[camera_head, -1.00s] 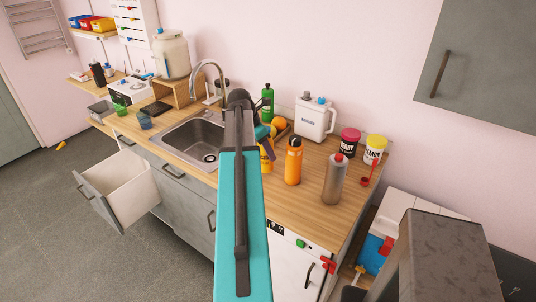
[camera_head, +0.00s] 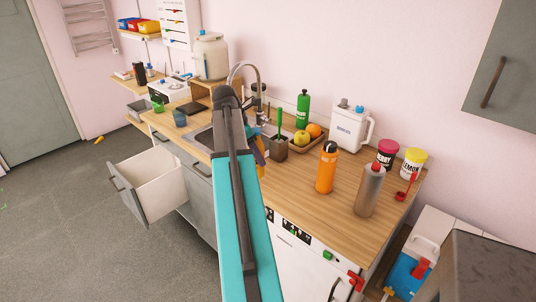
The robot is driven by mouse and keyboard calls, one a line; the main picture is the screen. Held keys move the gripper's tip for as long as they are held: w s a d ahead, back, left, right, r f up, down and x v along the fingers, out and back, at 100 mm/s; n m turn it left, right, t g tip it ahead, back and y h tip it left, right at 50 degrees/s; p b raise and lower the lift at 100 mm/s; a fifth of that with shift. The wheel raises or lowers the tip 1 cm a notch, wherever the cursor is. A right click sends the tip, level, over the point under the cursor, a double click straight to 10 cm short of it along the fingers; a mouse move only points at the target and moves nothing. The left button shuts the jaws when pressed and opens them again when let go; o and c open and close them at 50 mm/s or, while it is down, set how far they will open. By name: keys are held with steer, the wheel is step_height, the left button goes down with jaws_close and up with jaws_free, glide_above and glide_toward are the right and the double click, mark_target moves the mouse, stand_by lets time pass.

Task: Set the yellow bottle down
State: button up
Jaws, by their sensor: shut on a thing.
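The yellow bottle (camera_head: 261,170) shows only as a narrow sliver at the right edge of my teal arm, near the counter's front edge by the sink. My gripper (camera_head: 259,154) is mostly hidden behind the arm. Only a dark blue part of it shows, just above the yellow sliver, and it is shut on the bottle. I cannot tell whether the bottle's base touches the wooden counter (camera_head: 300,200).
Right of my gripper stand an orange bottle (camera_head: 327,170), a grey bottle (camera_head: 370,190) and a dark cup (camera_head: 277,149) with a green brush. A fruit tray (camera_head: 306,146) sits behind. The sink (camera_head: 201,139) is left. A drawer (camera_head: 147,187) hangs open. Counter between cup and orange bottle is clear.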

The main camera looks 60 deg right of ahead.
steer(key=shift+w+a+r, duration=0.1)
steer(key=shift+w, duration=0.1)
stand_by(0.5)
steer(key=shift+w+a, duration=0.1)
steer(key=shift+w, duration=0.05)
steer(key=w+a+f, duration=0.5)
steer(key=w+a, duration=0.6)
steer(key=a, duration=0.2)
steer(key=w+a+f, duration=0.6)
steer(key=w+a, duration=0.4)
steer(key=a, duration=0.2)
steer(key=w+a+f, duration=0.1)
steer(key=a+f, duration=0.2)
steer(key=a, duration=0.7)
steer(key=w+a+f, duration=0.1)
steer(key=a+f, duration=0.2)
steer(key=a, duration=0.7)
steer(key=w+a+f+n+b, duration=0.1)
steer(key=a+f, duration=0.3)
steer(key=a, duration=0.7)
steer(key=shift+w, duration=0.5)
